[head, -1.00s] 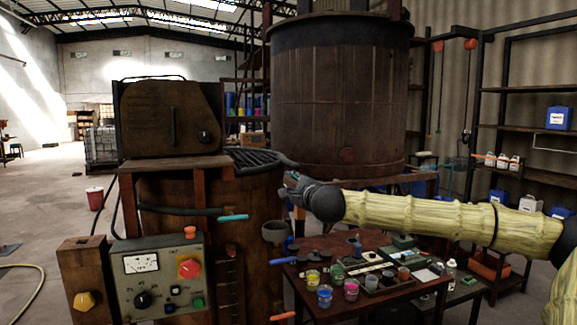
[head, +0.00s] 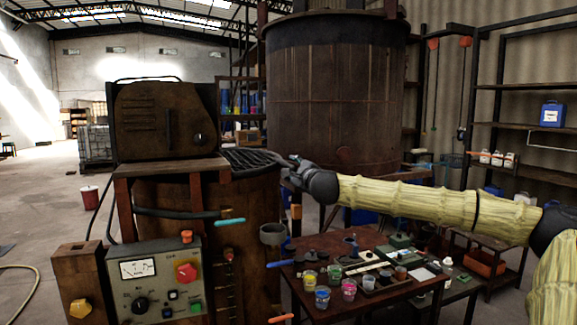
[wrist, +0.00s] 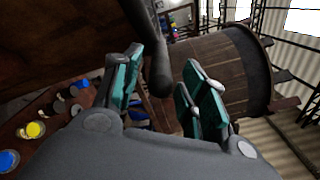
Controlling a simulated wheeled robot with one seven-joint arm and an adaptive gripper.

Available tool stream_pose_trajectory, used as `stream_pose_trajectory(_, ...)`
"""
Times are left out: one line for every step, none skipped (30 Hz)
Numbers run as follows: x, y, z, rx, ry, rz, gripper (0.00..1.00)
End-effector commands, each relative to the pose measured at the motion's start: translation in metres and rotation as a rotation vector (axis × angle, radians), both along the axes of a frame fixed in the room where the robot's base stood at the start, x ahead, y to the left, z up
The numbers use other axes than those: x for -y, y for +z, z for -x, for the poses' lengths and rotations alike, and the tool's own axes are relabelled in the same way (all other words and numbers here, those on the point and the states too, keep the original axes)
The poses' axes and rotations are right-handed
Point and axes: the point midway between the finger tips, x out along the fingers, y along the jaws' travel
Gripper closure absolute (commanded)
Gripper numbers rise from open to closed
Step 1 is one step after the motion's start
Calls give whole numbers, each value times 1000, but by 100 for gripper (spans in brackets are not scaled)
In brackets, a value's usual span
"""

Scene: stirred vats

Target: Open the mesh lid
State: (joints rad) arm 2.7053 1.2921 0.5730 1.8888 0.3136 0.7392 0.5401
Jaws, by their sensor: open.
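The mesh lid (head: 252,159) is a dark grid lying roughly flat on top of the rusty brown vat (head: 170,190), left of centre in the head view. My gripper (head: 293,163) is at the lid's right end. In the wrist view, my gripper (wrist: 165,88) is open, with teal pads on both sides. A dark round-ended bar (wrist: 158,70), which looks like the lid's handle, runs down from the top into the gap between the fingers. I cannot tell whether the bar touches a pad. The handle's end is hidden by my gripper in the head view.
A large dark tank (head: 335,95) stands behind my gripper. A work table (head: 345,300) with paint jars and tools is below my arm. A control panel (head: 155,285) stands at the vat's front left. A teal-tipped lever (head: 230,222) sticks out at the vat's front.

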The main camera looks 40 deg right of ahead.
Motion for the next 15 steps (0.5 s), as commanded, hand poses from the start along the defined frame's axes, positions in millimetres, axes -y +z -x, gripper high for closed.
stream_pose_trajectory(2,1,-6,-3,-1,2,58)
stream_pose_trajectory(2,0,-9,-3,-1,2,58)
stream_pose_trajectory(3,1,-12,-2,0,2,58)
stream_pose_trajectory(4,1,-15,-2,0,2,58)
stream_pose_trajectory(5,1,-18,-3,0,1,58)
stream_pose_trajectory(5,1,-22,-2,1,2,58)
stream_pose_trajectory(7,1,-24,-1,-1,2,58)
stream_pose_trajectory(8,1,-27,-1,-1,2,58)
stream_pose_trajectory(9,1,-30,-2,0,2,58)
stream_pose_trajectory(9,1,-33,-2,0,2,58)
stream_pose_trajectory(9,1,-35,-2,0,2,58)
stream_pose_trajectory(10,1,-37,-2,0,1,58)
stream_pose_trajectory(11,0,-39,-2,0,1,58)
stream_pose_trajectory(12,0,-40,-2,0,1,58)
stream_pose_trajectory(12,0,-42,-1,1,1,58)
